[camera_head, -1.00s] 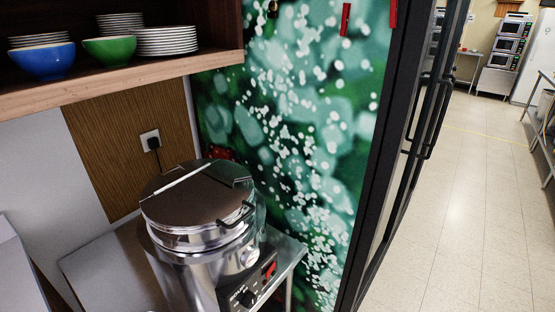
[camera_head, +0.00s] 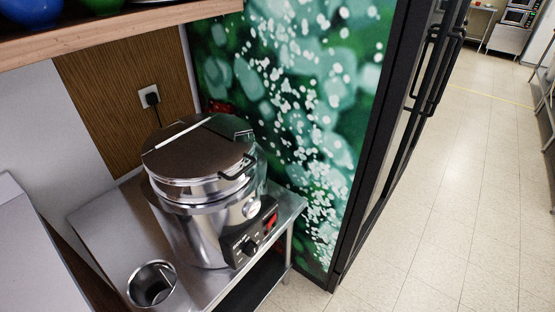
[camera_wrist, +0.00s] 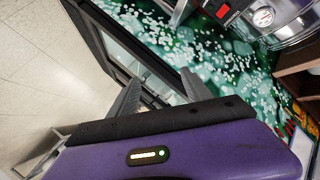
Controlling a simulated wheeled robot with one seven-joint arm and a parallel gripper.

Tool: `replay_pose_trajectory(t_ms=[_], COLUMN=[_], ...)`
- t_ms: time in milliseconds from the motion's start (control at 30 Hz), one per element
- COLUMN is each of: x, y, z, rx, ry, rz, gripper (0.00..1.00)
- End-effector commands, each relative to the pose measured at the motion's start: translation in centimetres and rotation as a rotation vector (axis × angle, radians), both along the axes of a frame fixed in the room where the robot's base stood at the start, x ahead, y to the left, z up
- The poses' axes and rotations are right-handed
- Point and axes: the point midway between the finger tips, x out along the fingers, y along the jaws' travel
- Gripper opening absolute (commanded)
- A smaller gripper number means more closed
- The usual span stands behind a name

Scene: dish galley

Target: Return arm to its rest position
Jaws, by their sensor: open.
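My gripper (camera_wrist: 160,90) shows in the wrist view, with its purple body at the bottom and its two grey fingers spread apart. Nothing is between the fingers. Behind them are the dark-framed glass door and the green patterned wall panel (camera_wrist: 232,72). In the head view my arm and gripper are not visible.
A steel kettle (camera_head: 205,225) with a lid, dial and red switch stands on a metal table (camera_head: 110,215). A steel cup (camera_head: 153,285) sits front left of it. A wooden shelf (camera_head: 110,45) overhangs at upper left. Open tiled floor (camera_head: 450,220) lies right of the dark door frame.

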Motion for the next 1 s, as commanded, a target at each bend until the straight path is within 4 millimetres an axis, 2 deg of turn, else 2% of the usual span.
replay_pose_trajectory(t_ms=[33,200,300,433,567,700,1000], x=[-2.0,-7.4,-10.4,-13.7,-16.3,-18.4,-19.0], y=[-0.2,-0.1,0.4,1.1,1.5,1.5,1.4], z=[1.7,8.2,11.7,15.1,16.1,15.4,15.0], rx=[-0.101,-0.426,-0.566,-0.665,-0.683,-0.671,-0.668], ry=[-0.025,-0.114,-0.145,-0.147,-0.100,-0.041,-0.020], rz=[0.014,0.063,0.090,0.120,0.143,0.155,0.156], gripper=[0.58,0.58,0.58,0.58,0.58,0.58,0.58])
